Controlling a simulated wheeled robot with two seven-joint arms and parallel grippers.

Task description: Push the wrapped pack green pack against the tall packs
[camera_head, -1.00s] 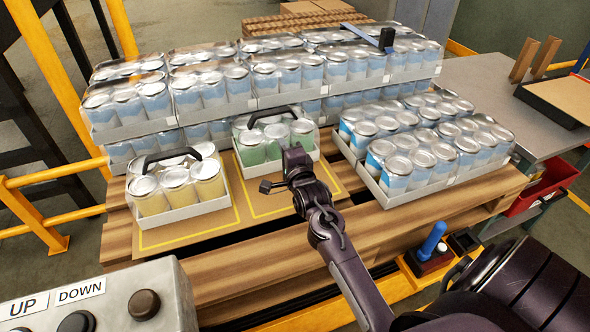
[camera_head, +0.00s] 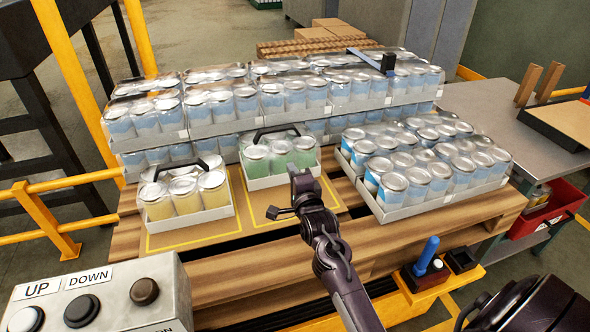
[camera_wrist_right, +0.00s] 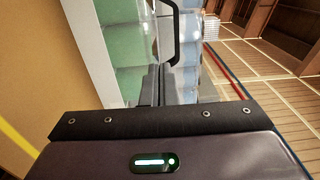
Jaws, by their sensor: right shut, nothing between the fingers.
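The green pack (camera_head: 285,178), a wrapped tray of green cans with a black handle, stands upright behind a yellow-outlined patch of the pallet board. The tall packs (camera_head: 205,125) of blue cans are stacked directly behind it; whether it touches them is hidden. My right gripper (camera_head: 298,176) is shut and empty at the pack's front right corner; I cannot tell whether it touches. In the right wrist view the gripper's fingers (camera_wrist_right: 165,78) are beside the green pack's wrap (camera_wrist_right: 124,55), with the handle above. My left gripper is not in view.
A yellow pack (camera_head: 185,215) stands to the left of the green one. A low pack of blue cans (camera_head: 425,200) stands to the right. A control box (camera_head: 105,295) with buttons is at the front left. The board (camera_head: 270,222) in front of the green pack is clear.

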